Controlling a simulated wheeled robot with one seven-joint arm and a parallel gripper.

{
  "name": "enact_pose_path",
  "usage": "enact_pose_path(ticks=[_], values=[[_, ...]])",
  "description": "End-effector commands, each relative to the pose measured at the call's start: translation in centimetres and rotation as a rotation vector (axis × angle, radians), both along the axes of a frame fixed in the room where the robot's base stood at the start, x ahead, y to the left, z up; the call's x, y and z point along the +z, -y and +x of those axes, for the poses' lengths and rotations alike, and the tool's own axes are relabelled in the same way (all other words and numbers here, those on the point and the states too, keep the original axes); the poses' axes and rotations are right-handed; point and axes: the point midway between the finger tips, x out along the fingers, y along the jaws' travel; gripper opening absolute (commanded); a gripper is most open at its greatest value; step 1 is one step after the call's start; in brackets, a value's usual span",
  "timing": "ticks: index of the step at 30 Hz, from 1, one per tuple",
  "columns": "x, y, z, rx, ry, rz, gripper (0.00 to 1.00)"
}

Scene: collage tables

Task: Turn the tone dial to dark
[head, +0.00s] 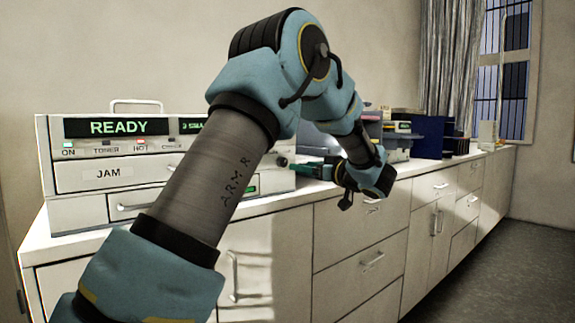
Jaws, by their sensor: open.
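A white copier-like machine (52,158) stands at the left end of the counter. Its display reads READY, with labels ON, TONER, HOT and CHECK below and a JAM panel under them. A small dark round knob (282,162) shows at the machine's right end. It may be the tone dial, but its setting and markings are too small to read. My gripper (300,167) is open and points left at the knob, just to its right. Whether they touch I cannot tell. My arm hides much of the machine's front.
The white counter (245,208) with drawers and cabinets runs back to the right. Stacked coloured items (395,135), a dark blue box (428,135) and smaller things stand farther along it. The floor (490,245) at right is clear.

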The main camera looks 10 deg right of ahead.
Motion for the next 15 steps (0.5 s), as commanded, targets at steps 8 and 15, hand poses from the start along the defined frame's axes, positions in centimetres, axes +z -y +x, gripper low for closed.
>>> enact_pose_path(ticks=[8,15], values=[[0.2,-2.4,4.8,0.001,-0.001,0.0,0.69],[0.1,-3.5,7.3,-0.001,0.0,-0.001,0.69]])
